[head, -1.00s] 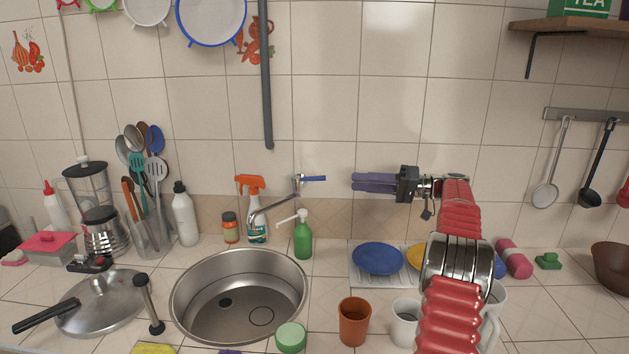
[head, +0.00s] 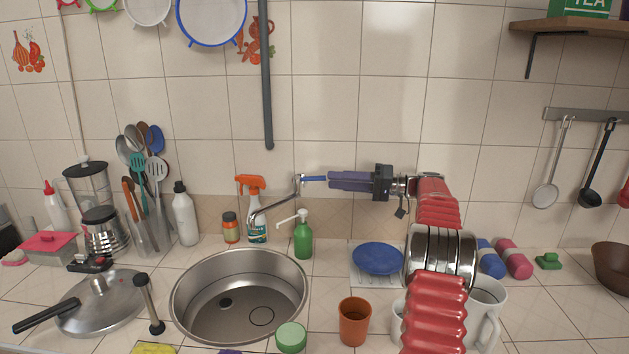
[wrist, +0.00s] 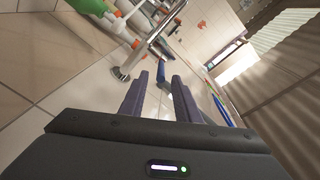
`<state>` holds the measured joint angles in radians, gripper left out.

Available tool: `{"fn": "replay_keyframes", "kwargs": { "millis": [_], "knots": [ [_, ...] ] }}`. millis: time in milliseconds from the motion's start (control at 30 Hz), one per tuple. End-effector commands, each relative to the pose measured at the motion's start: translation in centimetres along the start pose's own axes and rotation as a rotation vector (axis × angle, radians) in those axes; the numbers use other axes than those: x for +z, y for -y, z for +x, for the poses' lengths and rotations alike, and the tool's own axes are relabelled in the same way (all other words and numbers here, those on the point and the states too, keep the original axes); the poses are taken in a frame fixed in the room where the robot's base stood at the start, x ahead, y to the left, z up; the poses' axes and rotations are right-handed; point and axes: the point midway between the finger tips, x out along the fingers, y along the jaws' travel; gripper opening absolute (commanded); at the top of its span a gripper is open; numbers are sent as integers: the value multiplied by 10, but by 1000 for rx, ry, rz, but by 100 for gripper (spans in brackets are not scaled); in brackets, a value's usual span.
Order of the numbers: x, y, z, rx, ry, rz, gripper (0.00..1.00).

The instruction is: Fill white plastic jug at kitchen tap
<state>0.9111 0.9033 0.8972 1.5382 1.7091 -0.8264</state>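A white jug (head: 487,308) with a handle, likely the task's jug, stands on the counter at the right, partly hidden by my arm. No water shows.
The round steel sink (head: 190,285) is empty. A green pump bottle (head: 303,238) and an orange-topped spray bottle (head: 250,200) stand by the tap. A brown cup (head: 354,322), a green jar (head: 291,337) and a blue plate (head: 378,258) are near my arm.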

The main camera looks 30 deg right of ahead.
Motion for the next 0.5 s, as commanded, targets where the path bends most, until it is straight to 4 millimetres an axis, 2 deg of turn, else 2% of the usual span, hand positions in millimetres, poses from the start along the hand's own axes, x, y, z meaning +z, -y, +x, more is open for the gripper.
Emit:
{"fn": "replay_keyframes", "kwargs": {
  "millis": [300,500],
  "knots": [
    [0,0,49,-2,1,1,30],
    [0,0,66,0,0,1,30]
  ]
}}
